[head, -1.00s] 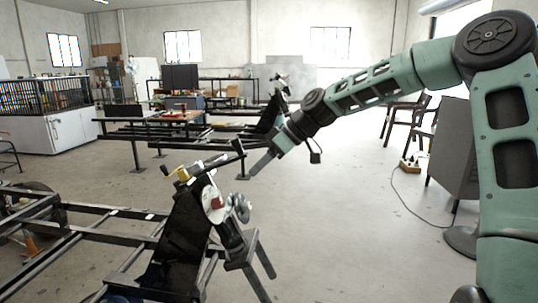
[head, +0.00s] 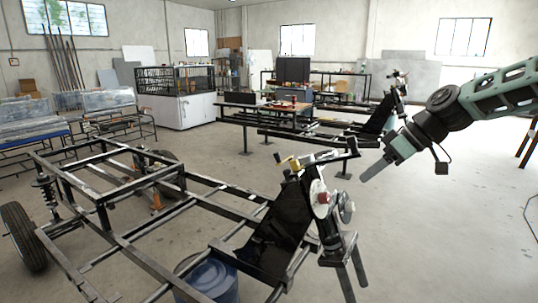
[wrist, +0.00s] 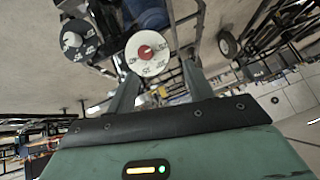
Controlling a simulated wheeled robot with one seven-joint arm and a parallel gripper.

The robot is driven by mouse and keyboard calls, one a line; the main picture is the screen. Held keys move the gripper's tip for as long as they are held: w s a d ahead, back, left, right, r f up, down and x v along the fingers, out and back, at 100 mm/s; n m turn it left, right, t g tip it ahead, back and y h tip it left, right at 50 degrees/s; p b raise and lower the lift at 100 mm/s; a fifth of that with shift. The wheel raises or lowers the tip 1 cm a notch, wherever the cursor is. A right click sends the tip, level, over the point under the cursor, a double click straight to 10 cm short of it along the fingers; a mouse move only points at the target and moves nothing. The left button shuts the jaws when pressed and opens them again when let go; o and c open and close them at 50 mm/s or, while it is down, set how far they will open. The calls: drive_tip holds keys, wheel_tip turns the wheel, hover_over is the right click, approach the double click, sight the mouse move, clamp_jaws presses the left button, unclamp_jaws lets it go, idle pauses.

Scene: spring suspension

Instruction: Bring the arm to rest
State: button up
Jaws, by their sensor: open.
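My arm (head: 505,93) reaches in from the right side of the head view, bent with its forearm sloping down to the left. My gripper (head: 368,176) hangs in free air just right of the upper end of the near black frame. In the wrist view my gripper (wrist: 160,70) shows two grey fingers spread apart with nothing held between them. A white disc with a red centre (wrist: 147,53) shows beyond the fingers; it also sits on the frame's upright end in the head view (head: 321,197).
The near black vehicle frame (head: 118,240) fills the lower left, with a wheel (head: 22,237) and a coil spring (head: 46,192). A blue drum (head: 210,280) stands under it. A second frame and a workbench (head: 265,113) stand behind. The floor at lower right is clear.

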drive_tip(key=s+a+f+g+h, duration=0.2)
drive_tip(key=s+a+f, duration=0.1)
drive_tip(key=s+a, duration=0.45)
drive_tip(key=s+a+f+g+h, duration=0.2)
drive_tip(key=s+a+f, duration=0.2)
drive_tip(key=s+a, duration=0.4)
drive_tip(key=s+f+m+h, duration=0.2)
drive_tip(key=s+h, duration=0.1)
drive_tip(key=s, duration=1.6)
wheel_tip(320, 180, up, 16)
drive_tip(key=p, duration=1.5)
drive_tip(key=shift+d+t+p, duration=0.3)
drive_tip(key=shift+d+p, duration=0.05)
